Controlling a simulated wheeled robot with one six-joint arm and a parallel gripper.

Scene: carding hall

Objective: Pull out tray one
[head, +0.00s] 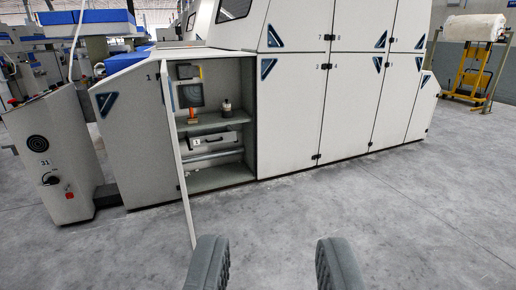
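Tray one (208,141) is a light grey drawer front with a dark handle and a small label reading 1. It sits inside the open cabinet bay (222,180) of the white carding machine, below a shelf, and looks pushed in. The white bay door (178,150) stands open at the bay's left side, seen nearly edge-on. My gripper (277,268) is open and empty at the bottom of the view, its two dark grey fingers wide apart. It is over the floor in front of the machine, well short of the tray.
On the shelf (213,122) above stand an orange item (192,115) and a dark-and-pale container (227,108). Closed numbered panels (340,110) run to the right. A grey control post (52,155) marked 31 stands left. A yellow trolley (469,75) stands far right. The grey floor in front is clear.

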